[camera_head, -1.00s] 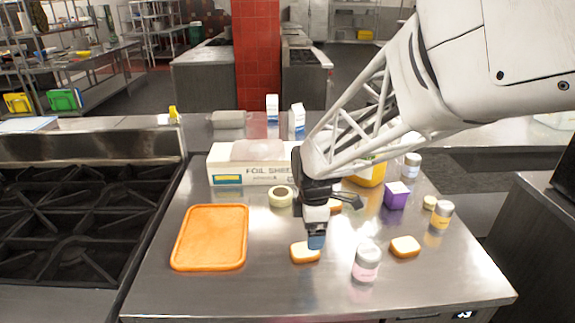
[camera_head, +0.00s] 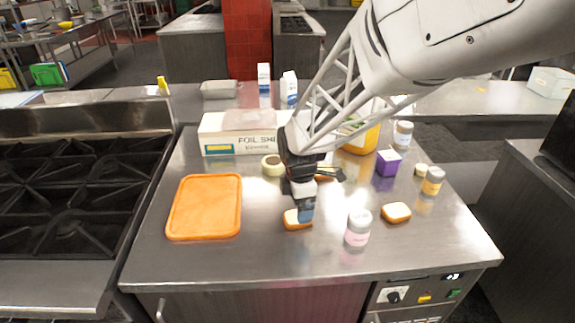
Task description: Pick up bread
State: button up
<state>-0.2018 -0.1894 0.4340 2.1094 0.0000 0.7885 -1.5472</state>
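A piece of bread (camera_head: 292,221), small and orange-brown with a pale top, lies on the steel counter. My gripper (camera_head: 305,214) points down right at this bread, and its blue-grey fingertip covers the bread's right part. I cannot tell whether the fingers are around it or just above it, nor how far apart they are. A second piece of bread (camera_head: 396,212) lies to the right, beyond a white-lidded jar. Another orange-brown piece (camera_head: 323,173) shows partly behind my gripper, mostly hidden.
An orange tray (camera_head: 205,207) lies to the left. A pink-labelled jar (camera_head: 358,228) stands close to the right of my gripper. A foil box (camera_head: 222,135), a purple box (camera_head: 388,162) and a yellow-labelled jar (camera_head: 433,180) stand farther back. The counter's front strip is clear.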

dwell(0.3)
jog(key=shift+w+f, duration=0.2)
jog(key=shift+f, duration=2.4)
jog(key=c, duration=1)
jog(key=shift+r, duration=0.75)
notch_tip(320, 180, up, 2)
jog(key=shift+r, duration=0.1)
jog(key=s+d, duration=0.1)
jog(key=s, duration=0.4)
jog(key=s+d+r, duration=0.1)
jog(key=s, duration=0.4)
jog(key=s+d, duration=0.1)
jog(key=s, duration=0.4)
jog(key=shift+s+r, duration=0.15)
jog(key=shift+s, duration=0.2)
